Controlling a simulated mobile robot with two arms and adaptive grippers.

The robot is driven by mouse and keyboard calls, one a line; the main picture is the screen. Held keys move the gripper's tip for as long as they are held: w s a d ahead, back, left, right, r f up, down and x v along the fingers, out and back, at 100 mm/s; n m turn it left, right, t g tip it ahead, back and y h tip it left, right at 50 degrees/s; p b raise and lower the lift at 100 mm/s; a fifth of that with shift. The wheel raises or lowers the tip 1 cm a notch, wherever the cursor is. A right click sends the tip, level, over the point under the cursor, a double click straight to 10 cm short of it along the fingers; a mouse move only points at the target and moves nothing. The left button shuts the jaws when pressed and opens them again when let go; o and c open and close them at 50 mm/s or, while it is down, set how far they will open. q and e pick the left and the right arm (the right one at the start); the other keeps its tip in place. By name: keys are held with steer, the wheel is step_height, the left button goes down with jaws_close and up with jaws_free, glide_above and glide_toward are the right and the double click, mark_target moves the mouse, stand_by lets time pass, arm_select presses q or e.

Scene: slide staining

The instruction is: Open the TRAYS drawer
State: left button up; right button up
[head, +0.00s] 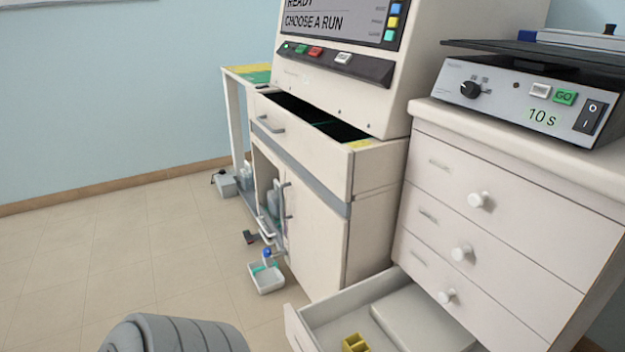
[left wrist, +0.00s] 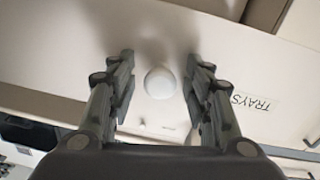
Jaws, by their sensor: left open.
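In the left wrist view, a pale drawer front carries a label reading TRAYS (left wrist: 252,104) and a round white knob (left wrist: 159,83). My left gripper (left wrist: 160,62) is open, its dark fingers on either side of the knob with a visible gap at each side. In the head view, the lowest visible drawer (head: 318,305) of the white chest stands pulled out. It holds a flat pale box (head: 420,318) and a yellow piece (head: 354,343). My right gripper is in neither view.
Three shut drawers with white knobs (head: 480,200) are above the open one. A timer device (head: 520,95) sits on the chest. A cabinet (head: 318,235) with a machine on top stands to the left. A small white bin (head: 267,278) is by the cabinet. The floor at left is clear.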

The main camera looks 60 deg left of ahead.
arm_select(q)
steer(key=s+a, duration=0.1)
steer(key=s, duration=1.1)
steer(key=shift+a, duration=0.3)
